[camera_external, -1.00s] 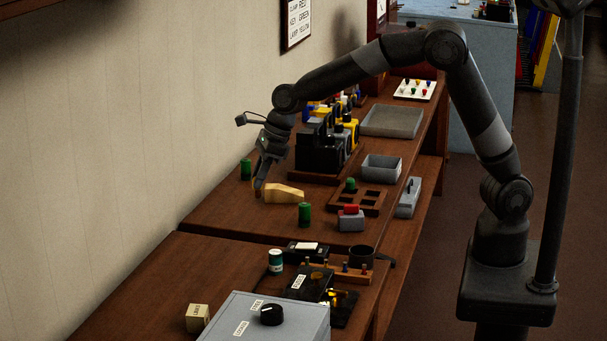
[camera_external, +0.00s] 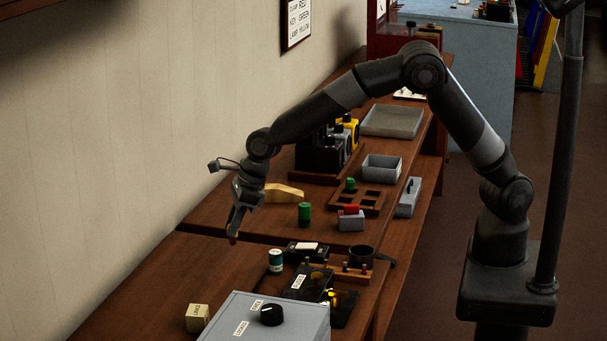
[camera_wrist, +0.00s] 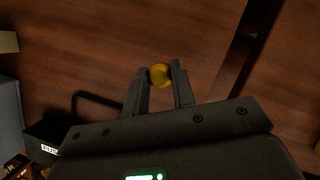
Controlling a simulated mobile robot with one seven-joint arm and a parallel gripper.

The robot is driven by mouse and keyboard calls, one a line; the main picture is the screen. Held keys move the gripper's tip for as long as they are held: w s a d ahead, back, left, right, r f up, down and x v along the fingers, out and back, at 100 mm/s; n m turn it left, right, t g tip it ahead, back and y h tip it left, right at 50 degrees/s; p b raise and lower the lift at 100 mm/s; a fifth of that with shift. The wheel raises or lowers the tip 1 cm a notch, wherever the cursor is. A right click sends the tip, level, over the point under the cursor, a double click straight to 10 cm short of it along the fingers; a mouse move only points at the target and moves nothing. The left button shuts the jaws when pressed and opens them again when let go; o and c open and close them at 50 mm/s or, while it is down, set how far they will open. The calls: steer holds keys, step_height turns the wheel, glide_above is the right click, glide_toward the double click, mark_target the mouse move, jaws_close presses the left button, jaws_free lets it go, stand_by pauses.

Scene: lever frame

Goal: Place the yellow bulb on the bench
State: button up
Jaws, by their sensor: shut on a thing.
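The yellow bulb (camera_wrist: 160,75) is a small round yellow thing held between the two fingertips of my gripper (camera_wrist: 159,74) in the wrist view. The fingers are shut on it, with dark brown wood below. In the external view my gripper (camera_external: 233,238) points down over the left side of the wooden bench (camera_external: 205,262), near the seam between two bench sections. The bulb is too small to make out clearly there. I cannot tell how high it is above the wood.
A yellow wedge (camera_external: 284,193) and a green cylinder (camera_external: 304,214) stand behind and right of my gripper. A teal-and-white can (camera_external: 275,261), a labelled cube (camera_external: 197,318) and a grey box with a knob (camera_external: 265,329) stand nearer. Bare wood lies left of the can.

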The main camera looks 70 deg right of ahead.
steer(key=shift+f, duration=1.65)
steer(key=shift+f, duration=0.2)
steer(key=o, duration=1)
steer(key=shift+c, duration=0.2)
